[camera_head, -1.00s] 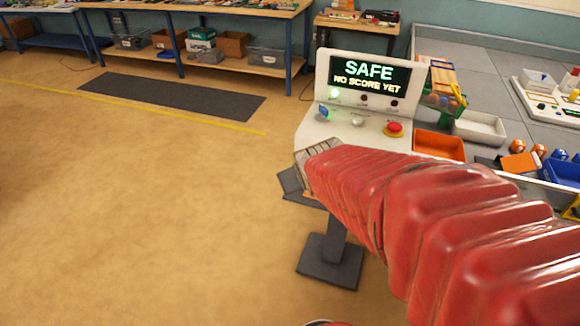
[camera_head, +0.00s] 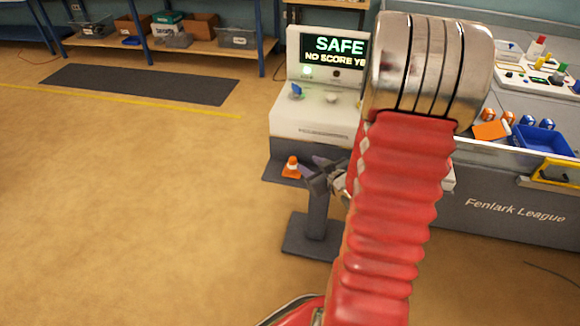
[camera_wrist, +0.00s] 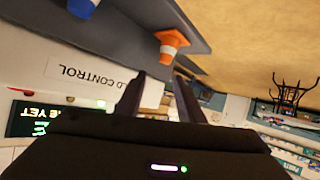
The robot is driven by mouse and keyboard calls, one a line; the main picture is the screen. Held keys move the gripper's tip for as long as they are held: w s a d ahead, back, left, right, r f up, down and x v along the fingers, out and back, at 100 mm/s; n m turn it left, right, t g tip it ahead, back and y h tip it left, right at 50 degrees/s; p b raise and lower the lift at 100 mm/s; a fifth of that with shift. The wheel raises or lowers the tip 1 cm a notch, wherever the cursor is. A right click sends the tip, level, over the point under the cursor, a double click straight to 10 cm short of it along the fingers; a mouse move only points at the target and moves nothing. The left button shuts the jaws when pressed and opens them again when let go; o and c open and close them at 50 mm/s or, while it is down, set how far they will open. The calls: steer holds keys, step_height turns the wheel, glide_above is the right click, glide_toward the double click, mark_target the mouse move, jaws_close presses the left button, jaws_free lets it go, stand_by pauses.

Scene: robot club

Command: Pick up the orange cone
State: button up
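The orange cone (camera_head: 291,168) has a white band and stands upright on a dark shelf (camera_head: 271,173) low on the front of the control console. In the wrist view the cone (camera_wrist: 171,42) appears upside down near the top centre, beyond the fingertips. My gripper (camera_head: 311,170) is just right of the cone in the head view. In the wrist view my gripper (camera_wrist: 159,79) has its two dark fingers spread apart with nothing between them. The cone looks apart from the fingers.
The white console (camera_head: 310,118) rises behind the shelf. A blue object (camera_wrist: 83,7) with a white part, cut off at the top, is on the same dark surface in the wrist view. The grey field wall (camera_head: 500,205) is at right. Open floor (camera_head: 130,200) lies left.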

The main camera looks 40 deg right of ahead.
steer(key=s+f+t+y, duration=0.1)
steer(key=s+f+t, duration=0.1)
steer(key=shift+s+d+f+m, duration=0.1)
steer(key=shift+s+f+m, duration=0.25)
steer(key=shift+s+m, duration=0.05)
